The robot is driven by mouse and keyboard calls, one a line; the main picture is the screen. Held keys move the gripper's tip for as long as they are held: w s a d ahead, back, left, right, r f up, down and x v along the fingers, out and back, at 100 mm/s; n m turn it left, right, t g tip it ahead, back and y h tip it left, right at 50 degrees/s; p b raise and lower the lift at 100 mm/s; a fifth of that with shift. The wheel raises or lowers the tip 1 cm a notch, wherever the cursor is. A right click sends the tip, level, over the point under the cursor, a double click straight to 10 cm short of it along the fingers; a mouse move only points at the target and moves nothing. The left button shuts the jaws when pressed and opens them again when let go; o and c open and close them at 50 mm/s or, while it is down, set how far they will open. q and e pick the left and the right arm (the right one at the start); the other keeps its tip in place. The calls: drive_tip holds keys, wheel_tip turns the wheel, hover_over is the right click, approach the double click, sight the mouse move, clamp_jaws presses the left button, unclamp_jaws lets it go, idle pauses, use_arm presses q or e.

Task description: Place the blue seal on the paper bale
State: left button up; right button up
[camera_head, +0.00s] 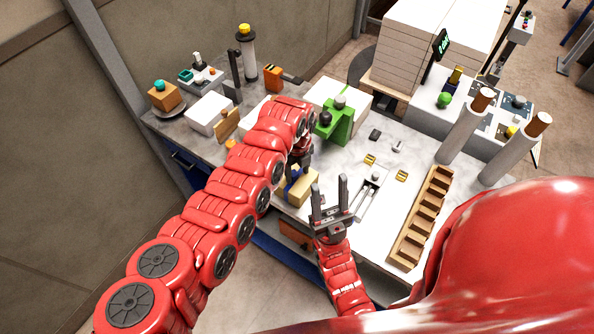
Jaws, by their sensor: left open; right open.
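A small beige block (303,191) with a blue part (291,173) at its left lies near the front edge of the table; whether that blue part is the seal I cannot tell. My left gripper (296,168) is just above it, partly hidden by my own arm, so contact cannot be told. My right gripper (329,192) is open and empty, its fingers pointing up the picture, right of the beige block. A tall stack of white paper (422,50) stands on a pallet at the back right. A white block (318,92) lies at the table's back.
A green fixture (337,122) stands behind my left gripper. A wooden slotted rack (421,217) and two upright rolls (464,128) are at the right. Small brass pieces (401,175) and a metal slide (368,197) lie mid-table. A white box (208,112) is at the left.

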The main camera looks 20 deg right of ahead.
sight(297, 174)
use_arm(q)
drive_tip(key=shift+w+a+r, duration=0.15)
drive_tip(key=shift+a, duration=0.05)
drive_tip(key=shift+w+d+r, duration=0.1)
drive_tip(key=shift+r, duration=0.25)
wheel_tip(297, 174, up, 11)
drive_tip(key=b, duration=0.4)
drive_tip(key=shift+s, duration=0.2)
